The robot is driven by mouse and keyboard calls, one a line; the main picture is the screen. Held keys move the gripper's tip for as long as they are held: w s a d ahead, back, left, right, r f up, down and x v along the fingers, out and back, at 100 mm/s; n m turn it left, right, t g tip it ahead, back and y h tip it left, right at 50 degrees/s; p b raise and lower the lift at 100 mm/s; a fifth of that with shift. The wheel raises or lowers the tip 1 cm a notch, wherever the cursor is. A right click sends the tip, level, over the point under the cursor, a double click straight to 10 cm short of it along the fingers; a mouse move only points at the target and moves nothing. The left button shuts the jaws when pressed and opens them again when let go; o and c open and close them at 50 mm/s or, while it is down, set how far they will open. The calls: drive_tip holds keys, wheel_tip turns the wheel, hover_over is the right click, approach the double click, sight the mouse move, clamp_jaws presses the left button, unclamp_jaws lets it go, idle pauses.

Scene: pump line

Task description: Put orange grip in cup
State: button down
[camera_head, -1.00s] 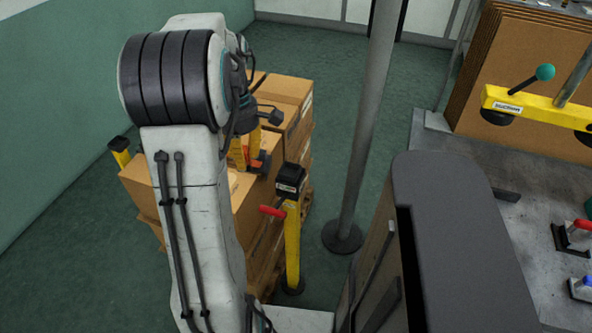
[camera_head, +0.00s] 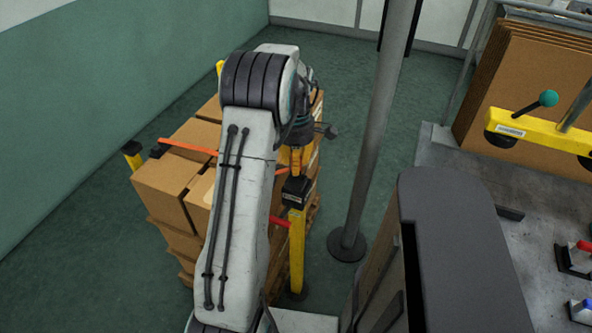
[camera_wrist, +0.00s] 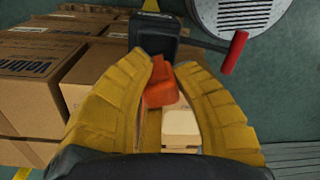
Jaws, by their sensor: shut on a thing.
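My gripper (camera_wrist: 170,66) has its yellow fingers closed around the orange grip (camera_wrist: 158,88), which shows between them in the wrist view. In the head view my gripper (camera_head: 297,160) hangs just above the black square cup (camera_head: 296,189) on top of a yellow post. The cup also shows in the wrist view (camera_wrist: 155,36), just beyond the fingertips. I cannot tell whether the grip touches the cup. In the head view the grip is mostly hidden by my arm and fingers.
A red-handled lever (camera_wrist: 235,52) sticks out from the post beside the cup. Stacked cardboard boxes (camera_head: 165,185) with an orange strap (camera_head: 188,147) stand left of the post. A grey pole (camera_head: 372,130) rises to its right. A steel bench (camera_head: 540,230) lies at the right.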

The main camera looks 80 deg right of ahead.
drive_tip(key=shift+f+p, duration=0.95)
drive_tip(key=shift+f, duration=1.15)
drive_tip(key=shift+f, duration=0.1)
drive_tip(key=c, duration=1.1)
unclamp_jaws()
drive_tip(key=r, duration=0.4)
drive_tip(key=r+b, duration=0.1)
drive_tip(key=r, duration=0.7)
drive_tip(key=shift+w+d+r+b, duration=0.1)
drive_tip(key=shift+d+r+b, duration=0.1)
drive_tip(key=shift+d+b, duration=0.15)
